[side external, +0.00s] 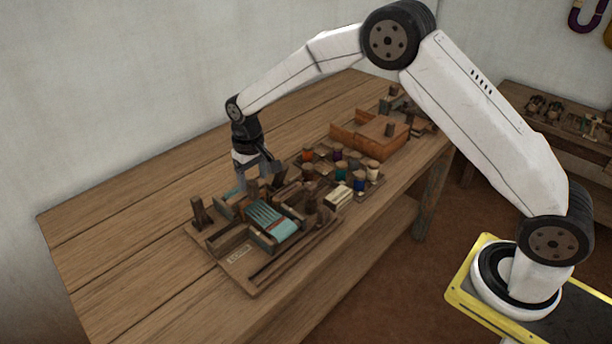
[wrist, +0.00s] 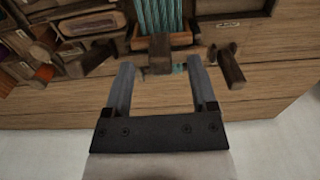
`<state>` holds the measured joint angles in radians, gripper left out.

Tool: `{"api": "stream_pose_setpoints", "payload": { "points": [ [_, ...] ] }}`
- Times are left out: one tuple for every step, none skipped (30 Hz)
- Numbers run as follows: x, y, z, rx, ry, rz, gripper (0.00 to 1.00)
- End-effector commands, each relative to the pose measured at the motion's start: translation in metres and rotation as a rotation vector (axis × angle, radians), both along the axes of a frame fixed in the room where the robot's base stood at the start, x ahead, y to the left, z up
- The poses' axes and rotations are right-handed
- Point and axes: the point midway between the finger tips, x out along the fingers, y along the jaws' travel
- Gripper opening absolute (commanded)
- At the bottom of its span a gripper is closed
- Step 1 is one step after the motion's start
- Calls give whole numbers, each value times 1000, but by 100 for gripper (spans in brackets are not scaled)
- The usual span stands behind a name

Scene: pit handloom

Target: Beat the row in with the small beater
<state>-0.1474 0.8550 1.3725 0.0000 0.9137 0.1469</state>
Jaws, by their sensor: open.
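The small loom (side external: 262,238) sits on the table, with teal threads (side external: 262,213) and a band of teal cloth (side external: 285,231) on it. The teal threads also show at the top of the wrist view (wrist: 160,14), above a reddish-brown bar (wrist: 163,41). My gripper (side external: 257,186) is low at the loom's far side, pointing down. In the wrist view my gripper (wrist: 159,64) is open. A brown wooden block (wrist: 159,54) shows between its fingertips, with no finger clearly touching it. This may be the small beater's handle; I cannot tell for sure.
Wooden posts (side external: 200,211) stand on the loom's board; one is close right of the fingers in the wrist view (wrist: 230,68). A tray of colored spools (side external: 340,172) and an orange-brown box (side external: 368,133) stand beyond. The table's left part (side external: 120,240) is clear.

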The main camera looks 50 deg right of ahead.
Motion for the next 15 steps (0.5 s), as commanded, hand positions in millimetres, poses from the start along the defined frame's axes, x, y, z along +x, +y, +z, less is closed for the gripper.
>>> {"api": "stream_pose_setpoints", "payload": {
  "points": [
    [0,0,4,0,0,0,74],
    [0,0,5,0,0,0,74],
    [0,0,8,0,0,0,74],
    [0,0,10,0,-1,0,74],
    [0,0,12,0,-1,0,74],
    [0,0,15,0,-2,0,74],
    [0,0,17,0,-1,0,74],
    [0,0,18,0,-1,0,74],
    [0,0,21,0,0,0,74],
    [0,0,22,0,0,0,74],
    [0,0,24,0,0,0,74],
    [0,0,26,0,0,0,74],
    [0,0,27,0,-1,0,74],
    [0,0,28,0,-1,0,74],
    [0,0,28,0,-1,0,74]
  ]
}}
